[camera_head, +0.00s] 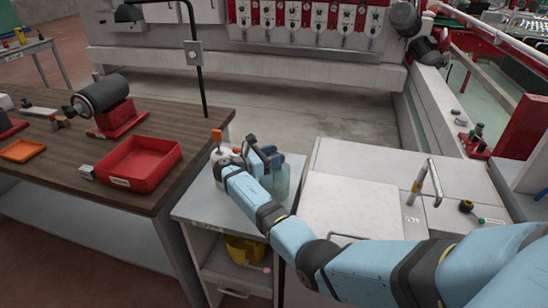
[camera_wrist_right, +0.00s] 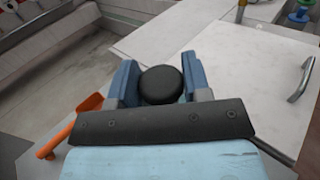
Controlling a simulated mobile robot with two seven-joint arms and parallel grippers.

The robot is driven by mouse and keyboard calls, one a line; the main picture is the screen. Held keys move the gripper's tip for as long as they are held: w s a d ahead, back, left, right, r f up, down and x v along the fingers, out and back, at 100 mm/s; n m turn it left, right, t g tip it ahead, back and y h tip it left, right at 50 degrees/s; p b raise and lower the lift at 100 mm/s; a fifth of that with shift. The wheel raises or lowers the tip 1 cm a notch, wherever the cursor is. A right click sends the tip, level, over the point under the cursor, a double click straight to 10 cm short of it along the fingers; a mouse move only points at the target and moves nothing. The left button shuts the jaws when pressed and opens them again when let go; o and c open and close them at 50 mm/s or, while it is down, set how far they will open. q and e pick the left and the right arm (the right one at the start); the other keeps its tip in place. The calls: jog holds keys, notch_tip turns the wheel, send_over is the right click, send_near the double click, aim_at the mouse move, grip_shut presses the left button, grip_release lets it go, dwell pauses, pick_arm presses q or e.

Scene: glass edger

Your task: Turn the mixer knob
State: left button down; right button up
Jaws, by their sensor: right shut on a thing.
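A round black knob (camera_wrist_right: 160,87) sits between the two blue fingers of my right gripper (camera_wrist_right: 160,76) in the right wrist view. The gripper is shut on it, with one finger on each side. In the head view my right gripper (camera_head: 268,156) is over the small grey cabinet, at a clear bluish container (camera_head: 281,182); the arm hides much of what is there. My left gripper is not in view.
A white object with an orange top (camera_head: 217,136) stands close left of my gripper; an orange handle (camera_wrist_right: 70,130) shows in the wrist view. A brown table (camera_head: 190,122) carries a red tray (camera_head: 135,162). A white counter (camera_head: 350,195) with a metal tap (camera_head: 434,182) lies right.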

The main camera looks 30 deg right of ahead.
dwell(0.4)
jog(key=o, duration=0.8)
jog(key=shift+o, duration=0.2)
jog(key=w+a+b, duration=0.1)
jog(key=a+b, duration=0.1)
jog(key=a, duration=1.1)
jog(key=shift+w+a, duration=0.25)
jog(key=shift+a, duration=0.1)
